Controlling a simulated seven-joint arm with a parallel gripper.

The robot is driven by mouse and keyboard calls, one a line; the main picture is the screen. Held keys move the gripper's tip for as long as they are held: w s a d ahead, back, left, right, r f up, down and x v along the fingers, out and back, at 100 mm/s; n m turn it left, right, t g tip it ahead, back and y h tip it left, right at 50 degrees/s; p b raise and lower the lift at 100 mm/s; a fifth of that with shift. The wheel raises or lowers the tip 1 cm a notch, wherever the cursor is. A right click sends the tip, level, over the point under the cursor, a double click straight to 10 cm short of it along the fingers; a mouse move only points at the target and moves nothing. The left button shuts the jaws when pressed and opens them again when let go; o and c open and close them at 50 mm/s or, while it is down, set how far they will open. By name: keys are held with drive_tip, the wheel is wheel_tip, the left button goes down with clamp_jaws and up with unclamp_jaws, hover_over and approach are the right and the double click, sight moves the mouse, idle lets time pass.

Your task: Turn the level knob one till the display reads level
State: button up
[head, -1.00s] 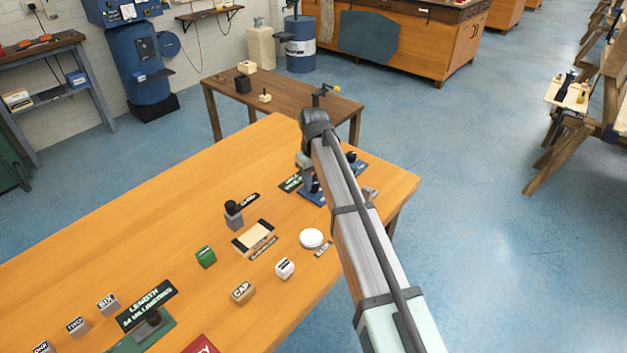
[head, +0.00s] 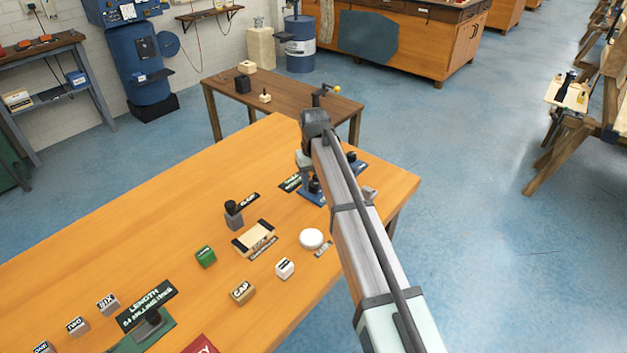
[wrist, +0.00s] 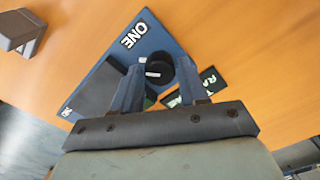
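A blue panel (wrist: 150,38) labelled ONE lies on the wooden bench; it also shows in the head view (head: 312,197), partly behind my arm. A black round knob (wrist: 158,68) with a pale mark stands on it near the ONE label. My gripper (wrist: 160,70) is over the panel, its two fingers on either side of the knob. The fingers are apart; I cannot tell whether they touch it. A dark area (wrist: 105,90) on the panel is partly covered by the left finger, and I cannot read any display there. The fingertips are hidden in the head view.
A dark sign (wrist: 208,80) lies beside the panel. The bench's right edge is close to my arm.

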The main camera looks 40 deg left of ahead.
sight(314, 183)
wheel_tip(314, 183, up, 14)
drive_tip(key=shift+f, duration=0.1)
idle(0.7)
idle(0.5)
